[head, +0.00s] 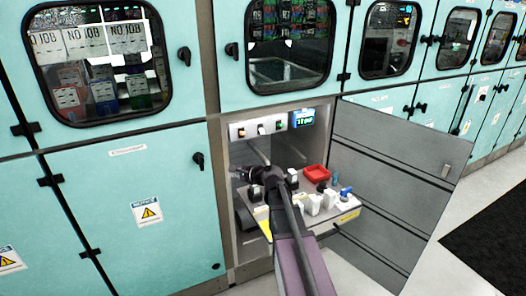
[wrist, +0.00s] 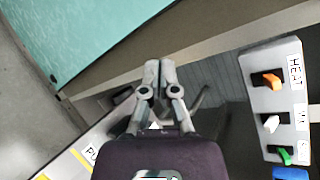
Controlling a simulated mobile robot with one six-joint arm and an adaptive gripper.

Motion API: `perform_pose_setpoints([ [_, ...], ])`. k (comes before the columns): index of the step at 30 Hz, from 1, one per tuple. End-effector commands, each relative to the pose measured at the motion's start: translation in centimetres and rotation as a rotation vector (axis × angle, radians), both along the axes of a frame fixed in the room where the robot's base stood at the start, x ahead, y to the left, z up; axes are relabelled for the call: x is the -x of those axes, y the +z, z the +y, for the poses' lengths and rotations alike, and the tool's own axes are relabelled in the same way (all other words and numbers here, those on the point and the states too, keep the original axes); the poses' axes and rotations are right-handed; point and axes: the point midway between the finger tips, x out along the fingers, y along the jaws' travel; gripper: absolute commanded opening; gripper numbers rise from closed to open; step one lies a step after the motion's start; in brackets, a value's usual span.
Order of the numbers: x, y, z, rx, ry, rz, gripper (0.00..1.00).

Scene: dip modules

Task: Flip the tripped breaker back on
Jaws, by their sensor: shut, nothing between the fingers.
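A light switch panel (head: 257,128) is at the top of the open compartment. It also shows at the right of the wrist view (wrist: 262,100), with an orange lever (wrist: 270,79) beside a label like "HEAT", a white lever (wrist: 270,123) and a green lever (wrist: 284,154). The orange and white levers seem to tilt differently; I cannot tell which one is tripped. My gripper (wrist: 160,70) is shut and empty, to the left of the panel in the wrist view and apart from it.
A pulled-out shelf (head: 345,215) holds a red tray (head: 317,173), white blocks (head: 313,204) and small knobs. A lit display (head: 303,118) sits right of the switches. The grey door (head: 390,190) hangs open at the right. Teal cabinets (head: 120,210) flank the compartment.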

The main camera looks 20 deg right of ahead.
Motion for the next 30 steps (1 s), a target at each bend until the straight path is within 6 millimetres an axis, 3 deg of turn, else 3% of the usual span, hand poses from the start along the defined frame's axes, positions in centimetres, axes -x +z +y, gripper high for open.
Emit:
perform_pose_setpoints([
  [1,-1.5,-1.1,-2.1,-0.1,-0.074,-0.012,0.0],
  [3,-2.9,-1.0,-4.9,-0.256,-0.177,-0.028,0.0],
  [9,-5.5,-1.1,-12.7,-0.671,-0.415,-0.073,0.0],
  [15,-6.2,-1.3,-17.7,-0.931,-0.539,-0.101,0.0],
  [20,-6.3,-1.3,-19.0,-1.004,-0.57,-0.108,0.0],
  [30,-6.3,-1.2,-18.9,-1.006,-0.57,-0.108,0.0],
])
